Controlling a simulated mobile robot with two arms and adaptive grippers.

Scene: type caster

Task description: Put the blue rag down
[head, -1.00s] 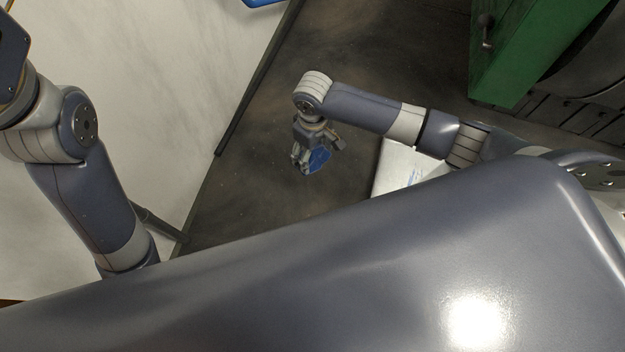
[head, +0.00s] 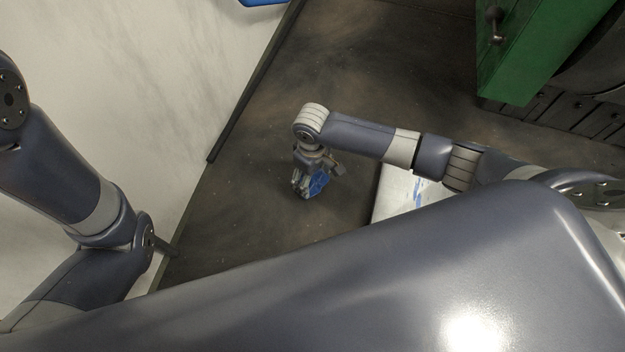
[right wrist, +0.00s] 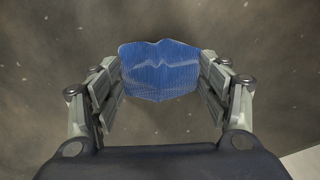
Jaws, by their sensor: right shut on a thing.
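The blue rag (right wrist: 162,75) is between the two fingers of my right gripper (right wrist: 163,92) in the right wrist view, with a creased face turned to the camera. In the head view my right gripper (head: 308,190) is shut on the rag (head: 319,183) over the dark floor. The floor shows behind the rag in the wrist view; how high the rag is above it I cannot tell. My left arm shows at the left of the head view, but its gripper is out of the picture.
A white surface with blue marks (head: 393,197) lies right of my right gripper, partly under my arm. A green cabinet (head: 525,60) stands at the upper right. A pale wall or panel (head: 150,70) with a dark edge is at the left. The dark floor (head: 345,60) between is clear.

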